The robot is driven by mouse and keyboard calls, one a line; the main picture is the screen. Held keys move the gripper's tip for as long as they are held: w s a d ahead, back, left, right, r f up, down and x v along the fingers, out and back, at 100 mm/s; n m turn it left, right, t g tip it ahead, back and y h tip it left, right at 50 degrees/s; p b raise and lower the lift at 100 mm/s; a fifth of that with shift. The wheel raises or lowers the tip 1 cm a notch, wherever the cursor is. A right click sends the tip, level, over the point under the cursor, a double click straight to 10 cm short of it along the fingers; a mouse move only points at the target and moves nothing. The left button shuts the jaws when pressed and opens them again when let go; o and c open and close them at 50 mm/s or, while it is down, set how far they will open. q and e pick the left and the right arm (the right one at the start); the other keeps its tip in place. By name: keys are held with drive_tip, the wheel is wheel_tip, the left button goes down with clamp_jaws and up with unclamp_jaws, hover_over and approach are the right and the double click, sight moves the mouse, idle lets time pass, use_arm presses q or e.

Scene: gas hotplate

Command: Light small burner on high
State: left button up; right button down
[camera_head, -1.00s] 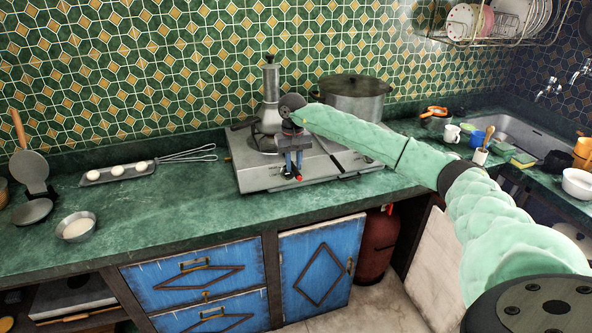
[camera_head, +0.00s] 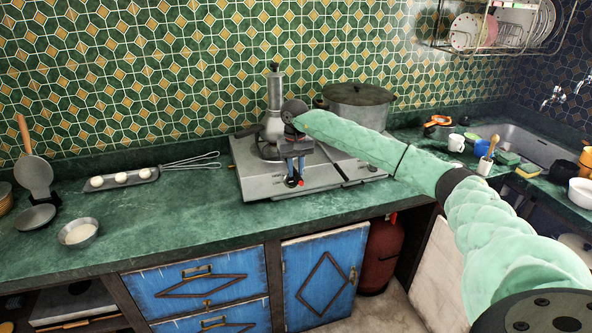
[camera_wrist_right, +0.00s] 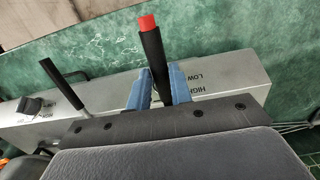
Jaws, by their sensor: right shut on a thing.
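The grey gas hotplate (camera_head: 258,183) stands on the green counter. A moka pot (camera_head: 273,122) stands over its left burner, and a large lidded pot (camera_head: 357,105) over the right. Both burners are mostly hidden and I see no flame. My right gripper (camera_head: 293,168) is at the hotplate's front, left of centre. Its blue fingers are shut on a black rod with a red tip (camera_wrist_right: 152,50). HIGH and LOW labels show beside the fingers in the right wrist view. A black knob (camera_wrist_right: 30,105) is farther along the front. My left gripper is out of view.
A second dark rod (camera_wrist_right: 62,83) shows near the knob. A tray of eggs (camera_head: 122,179), a whisk (camera_head: 192,160) and a bowl (camera_head: 78,233) lie to the left. Cups and a sink are to the right. The counter before the hotplate is clear.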

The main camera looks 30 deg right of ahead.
drive_tip(key=shift+w+d, duration=0.1)
drive_tip(key=shift+w, duration=0.2)
drive_tip(key=shift+s+a+b, duration=0.2)
drive_tip(key=shift+s+b, duration=0.1)
drive_tip(key=shift+s, duration=0.4)
drive_tip(key=s+a+r+b, duration=0.1)
drive_tip(key=s+a, duration=0.3)
drive_tip(key=s, duration=1.2)
drive_tip(key=shift+s+r+b, duration=0.2)
drive_tip(key=shift+s+b, duration=0.05)
drive_tip(key=shift+b, duration=0.65)
drive_tip(key=shift+f, duration=0.1)
